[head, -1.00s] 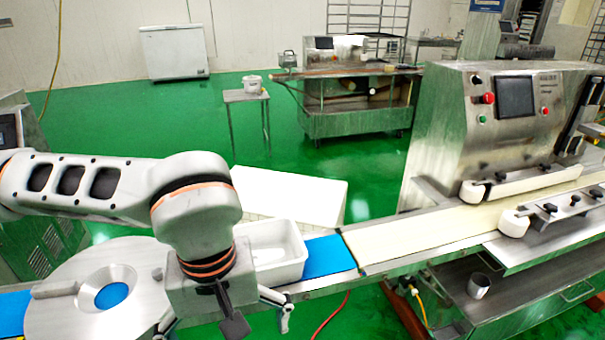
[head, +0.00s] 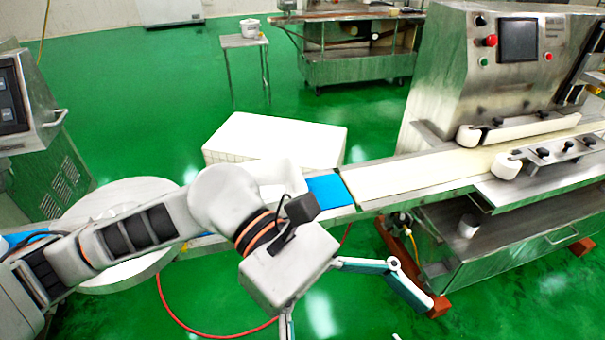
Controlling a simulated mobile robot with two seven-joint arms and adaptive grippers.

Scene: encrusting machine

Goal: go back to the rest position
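My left arm comes in from the left. Its gripper (head: 360,318) hangs over the green floor in front of the conveyor, with its fingers spread wide and nothing seen between them. One finger reaches right and the other runs off the bottom edge. The conveyor (head: 400,178), with a cream belt and a blue section (head: 330,191), runs behind my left gripper.
The encrusting machine (head: 455,85) stands at the right above the belt. A round metal disc (head: 125,197) is partly hidden behind my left arm. A white box (head: 275,138) stands behind the conveyor. A metal cup (head: 467,226) sits on the lower shelf. A red hose (head: 190,318) lies on the floor.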

